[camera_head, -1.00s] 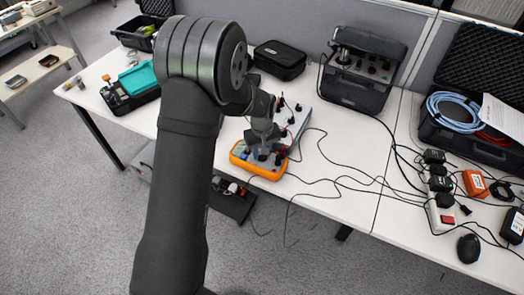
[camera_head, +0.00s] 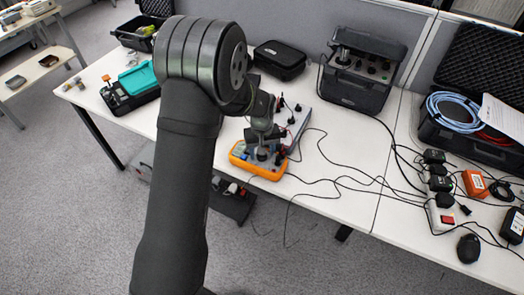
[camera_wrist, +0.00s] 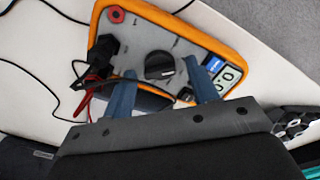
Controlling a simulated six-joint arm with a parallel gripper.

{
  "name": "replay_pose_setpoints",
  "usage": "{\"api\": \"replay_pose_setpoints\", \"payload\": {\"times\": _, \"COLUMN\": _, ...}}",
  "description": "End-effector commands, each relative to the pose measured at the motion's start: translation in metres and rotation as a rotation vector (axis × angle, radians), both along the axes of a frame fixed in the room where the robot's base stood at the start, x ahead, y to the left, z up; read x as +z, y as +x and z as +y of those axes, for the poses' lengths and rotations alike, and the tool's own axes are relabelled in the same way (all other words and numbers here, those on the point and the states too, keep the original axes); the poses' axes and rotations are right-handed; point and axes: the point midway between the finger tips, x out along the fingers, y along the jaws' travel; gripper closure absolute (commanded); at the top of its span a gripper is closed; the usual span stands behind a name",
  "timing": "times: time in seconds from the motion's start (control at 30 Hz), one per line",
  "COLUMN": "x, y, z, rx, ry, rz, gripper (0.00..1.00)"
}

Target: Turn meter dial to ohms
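The meter (camera_head: 240,160) with its orange rim lies on the white table under my gripper (camera_head: 263,152). In the wrist view the meter (camera_wrist: 240,50) has a grey face, a small lit display (camera_wrist: 228,80), and a round black dial (camera_wrist: 159,66) with a pale pointer line. My gripper (camera_wrist: 160,72) is open, with its two blue-grey fingers on either side of the dial and gaps between them and it. Whether the fingertips touch the meter's face cannot be told. The markings around the dial are too small to read. The head view hides most of the dial.
Black and red plugs (camera_wrist: 103,55) with leads stand in the meter's left side in the wrist view. A grey box (camera_head: 300,118) with leads stands just behind the meter. Loose cables (camera_head: 340,180) cross the table to the right. A teal-and-black case (camera_head: 135,80) lies at left.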

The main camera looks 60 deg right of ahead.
Motion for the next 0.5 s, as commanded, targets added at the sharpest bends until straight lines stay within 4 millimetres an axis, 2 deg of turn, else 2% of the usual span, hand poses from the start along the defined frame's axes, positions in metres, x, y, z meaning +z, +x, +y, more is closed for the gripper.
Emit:
{"api": "replay_pose_setpoints", "payload": {"times": 0.27, "x": 0.003, "y": 0.000, "z": 0.000, "rx": 0.000, "ry": 0.000, "rz": 0.000, "gripper": 0.46}}
{"api": "replay_pose_setpoints", "payload": {"times": 0.37, "x": 0.013, "y": 0.000, "z": 0.000, "rx": 0.000, "ry": -0.001, "rz": 0.000, "gripper": 0.46}}
{"api": "replay_pose_setpoints", "payload": {"times": 0.5, "x": 0.042, "y": 0.000, "z": -0.001, "rx": 0.000, "ry": -0.004, "rz": 0.000, "gripper": 0.46}}
